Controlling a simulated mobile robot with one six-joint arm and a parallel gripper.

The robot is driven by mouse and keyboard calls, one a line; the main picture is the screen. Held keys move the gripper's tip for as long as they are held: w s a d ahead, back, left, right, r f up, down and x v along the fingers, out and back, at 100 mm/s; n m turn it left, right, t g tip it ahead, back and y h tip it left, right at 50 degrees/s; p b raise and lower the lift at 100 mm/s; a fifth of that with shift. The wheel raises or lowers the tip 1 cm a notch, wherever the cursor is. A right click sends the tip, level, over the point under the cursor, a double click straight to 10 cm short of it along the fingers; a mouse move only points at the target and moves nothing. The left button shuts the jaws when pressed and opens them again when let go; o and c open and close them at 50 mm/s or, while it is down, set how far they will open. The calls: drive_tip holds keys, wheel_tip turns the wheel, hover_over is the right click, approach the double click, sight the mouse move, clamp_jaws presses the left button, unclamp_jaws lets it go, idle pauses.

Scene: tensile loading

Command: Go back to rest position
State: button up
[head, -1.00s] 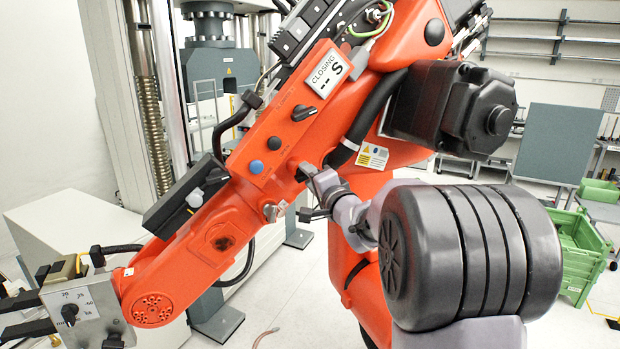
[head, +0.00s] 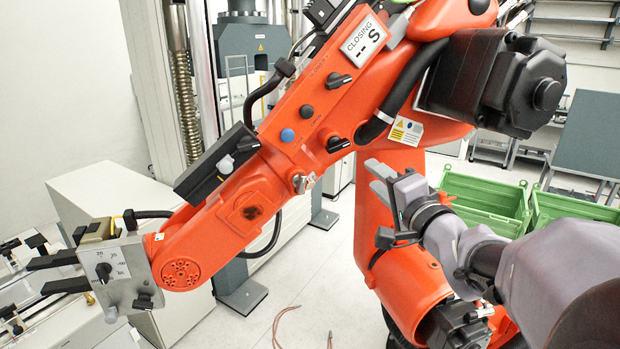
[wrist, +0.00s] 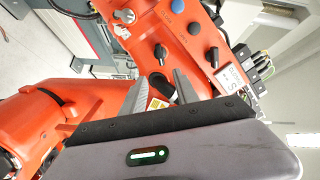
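My gripper (head: 372,180) is in front of the orange machine arm (head: 262,150), to the right of its control panel. In the wrist view its two grey fingers (wrist: 158,84) stand apart with nothing between them, so it is open. The panel carries a black knob (head: 335,143), a blue button (head: 287,135), another black knob (head: 339,82) and a display (head: 365,37) reading "CLOSING -- S". The black knob also shows beyond my fingertips in the wrist view (wrist: 160,54); the fingers appear clear of it.
A grey control box (head: 108,275) with dark prongs ends the orange arm at left. Green crates (head: 485,200) stand behind my arm at right. A grey-and-steel testing frame (head: 250,60) rises behind. A cable (head: 285,325) lies on the open floor.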

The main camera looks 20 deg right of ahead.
drive_tip(key=s+a+f+n+g+h+b, duration=0.1)
drive_tip(key=s+a+f+g+h+b, duration=0.15)
drive_tip(key=f+b, duration=0.8)
drive_tip(key=s+a+f+n+g+h+b, duration=0.1)
drive_tip(key=s+a+f+g+h+b, duration=0.15)
drive_tip(key=f+b, duration=0.8)
drive_tip(key=s+a+f+n+g+y+b, duration=0.2)
drive_tip(key=s+a+f+b, duration=0.2)
drive_tip(key=f, duration=0.5)
drive_tip(key=s+a+f+n+g+y+b, duration=0.2)
drive_tip(key=s+a+f+n+y+b, duration=0.1)
drive_tip(key=s+a+f, duration=0.4)
drive_tip(key=s+a+f+n+g+y+b, duration=0.2)
drive_tip(key=s+a+f+b, duration=0.3)
drive_tip(key=f, duration=0.7)
drive_tip(key=shift+s+a+n+g+y, duration=0.3)
drive_tip(key=shift+s+a+n+g, duration=0.4)
drive_tip(key=shift+s, duration=0.3)
drive_tip(key=shift+f+b, duration=0.1)
drive_tip(key=shift+b, duration=0.2)
